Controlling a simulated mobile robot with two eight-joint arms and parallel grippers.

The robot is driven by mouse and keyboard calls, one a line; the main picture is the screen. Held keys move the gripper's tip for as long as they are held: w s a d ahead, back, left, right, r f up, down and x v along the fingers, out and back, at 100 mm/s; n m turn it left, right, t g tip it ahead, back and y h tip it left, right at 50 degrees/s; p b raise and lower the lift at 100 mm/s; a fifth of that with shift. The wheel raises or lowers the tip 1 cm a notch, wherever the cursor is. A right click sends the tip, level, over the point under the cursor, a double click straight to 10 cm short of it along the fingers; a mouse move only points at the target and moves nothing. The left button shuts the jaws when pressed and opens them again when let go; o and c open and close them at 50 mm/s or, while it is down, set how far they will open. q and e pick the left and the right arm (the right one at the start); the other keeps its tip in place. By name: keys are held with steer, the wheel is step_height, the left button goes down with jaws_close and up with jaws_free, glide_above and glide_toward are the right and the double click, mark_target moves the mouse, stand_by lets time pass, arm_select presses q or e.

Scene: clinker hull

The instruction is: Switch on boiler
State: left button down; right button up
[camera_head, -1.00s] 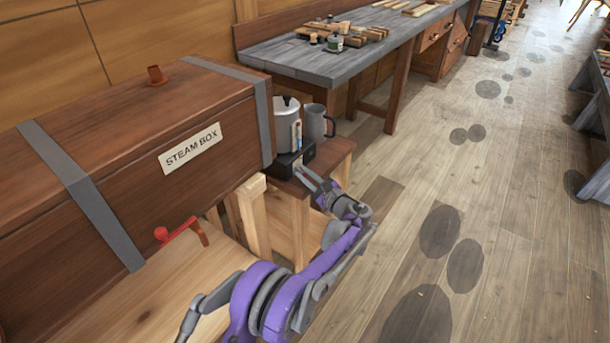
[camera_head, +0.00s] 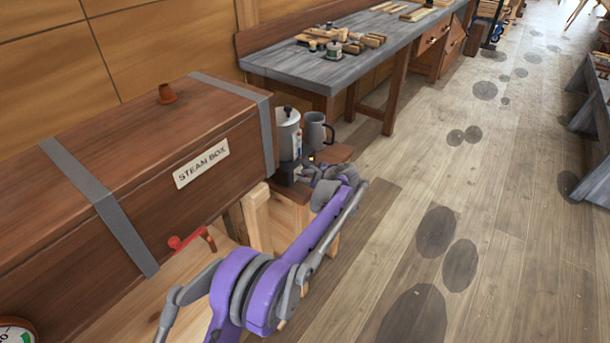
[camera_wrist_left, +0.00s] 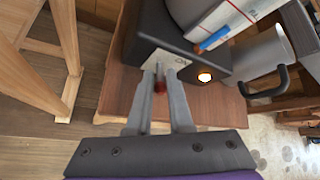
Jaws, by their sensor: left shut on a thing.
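The boiler is a pale metal pot (camera_head: 288,134) with a dark lid knob, on a dark box base (camera_head: 285,172). In the left wrist view the base's dark front (camera_wrist_left: 160,35) carries a pale plate, a small red switch part (camera_wrist_left: 159,84) and a round lamp (camera_wrist_left: 205,77) that glows white-orange. My left gripper (camera_wrist_left: 160,78) is shut on the red switch part, its fingers close together at the base's front. In the head view my left gripper (camera_head: 312,174) is at the base, its fingertips mostly hidden by the wrist. My right gripper is out of view.
A grey mug (camera_head: 317,130) stands right beside the boiler on a small wooden stand (camera_head: 336,153). The wooden steam box (camera_head: 120,190) is to the left, with a red handle (camera_head: 190,240) below it. A workbench (camera_head: 350,68) stands behind.

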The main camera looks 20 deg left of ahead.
arm_select(q)
steer(key=shift+w+a+r+g+h+p, duration=0.1)
steer(key=shift+r+g+h+p, duration=0.1)
steer(key=shift+h+p, duration=0.25)
steer(key=shift+a+r+g+h+p, duration=0.1)
steer(key=shift+r+g+h+p, duration=0.1)
steer(key=shift+h, duration=0.45)
steer(key=c, duration=1.1)
jaws_free()
steer(key=p+v, duration=0.1)
steer(key=v, duration=0.9)
steer(key=shift+r, duration=0.4)
steer(key=shift+d, duration=0.1)
